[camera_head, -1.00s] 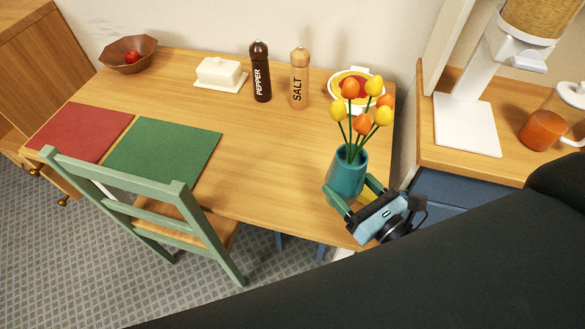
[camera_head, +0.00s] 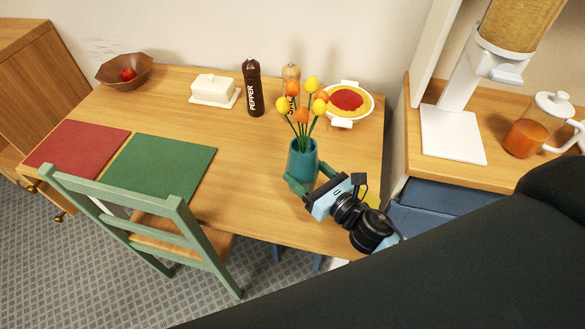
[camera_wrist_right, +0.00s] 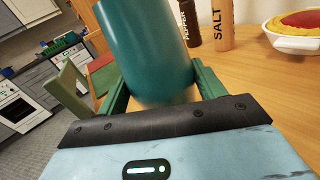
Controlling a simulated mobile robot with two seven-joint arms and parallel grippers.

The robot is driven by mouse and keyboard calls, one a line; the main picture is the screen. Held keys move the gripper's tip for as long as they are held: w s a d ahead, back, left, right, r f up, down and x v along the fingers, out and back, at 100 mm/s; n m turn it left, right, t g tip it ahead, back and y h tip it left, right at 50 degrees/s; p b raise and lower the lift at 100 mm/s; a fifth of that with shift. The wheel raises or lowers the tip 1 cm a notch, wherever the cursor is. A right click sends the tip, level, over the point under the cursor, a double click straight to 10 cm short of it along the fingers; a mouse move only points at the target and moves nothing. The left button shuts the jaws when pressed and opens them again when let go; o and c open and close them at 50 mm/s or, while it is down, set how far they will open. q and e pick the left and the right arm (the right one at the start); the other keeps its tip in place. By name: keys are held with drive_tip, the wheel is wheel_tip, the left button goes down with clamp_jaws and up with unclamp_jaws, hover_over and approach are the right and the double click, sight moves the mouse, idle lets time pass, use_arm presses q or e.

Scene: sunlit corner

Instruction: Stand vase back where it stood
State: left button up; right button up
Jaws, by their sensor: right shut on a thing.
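The teal vase (camera_head: 302,164) holds several yellow and orange tulips and is upright over the right part of the wooden table (camera_head: 240,190). My right gripper (camera_head: 302,188) is shut on the vase, with its green fingers on either side of the lower body. In the right wrist view the vase (camera_wrist_right: 145,50) fills the middle between the fingers (camera_wrist_right: 155,92). Whether its base touches the table is hard to tell. My left gripper is not in view.
Behind the vase are a pepper mill (camera_head: 253,90), a salt mill (camera_head: 291,74) and a dish of red and yellow food (camera_head: 348,102). A butter dish (camera_head: 214,90), a fruit bowl (camera_head: 125,72), a green mat (camera_head: 160,168) and a red mat (camera_head: 77,148) lie left. A green chair (camera_head: 190,235) stands in front.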

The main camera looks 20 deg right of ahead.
drive_tip(key=x, duration=0.4)
drive_tip(key=shift+w, duration=0.1)
drive_tip(key=shift+w+a, duration=0.2)
drive_tip(key=shift+w, duration=0.2)
wheel_tip(320, 180, down, 4)
drive_tip(key=shift+w+a+r+b, duration=0.1)
drive_tip(key=shift+w+r+b, duration=0.1)
drive_tip(key=shift+b, duration=0.25)
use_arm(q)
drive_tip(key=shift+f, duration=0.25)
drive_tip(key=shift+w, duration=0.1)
use_arm(e)
drive_tip(key=shift+f, duration=0.15)
drive_tip(key=shift+f, duration=0.1)
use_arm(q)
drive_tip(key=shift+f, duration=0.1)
use_arm(e)
drive_tip(key=o, duration=1.8)
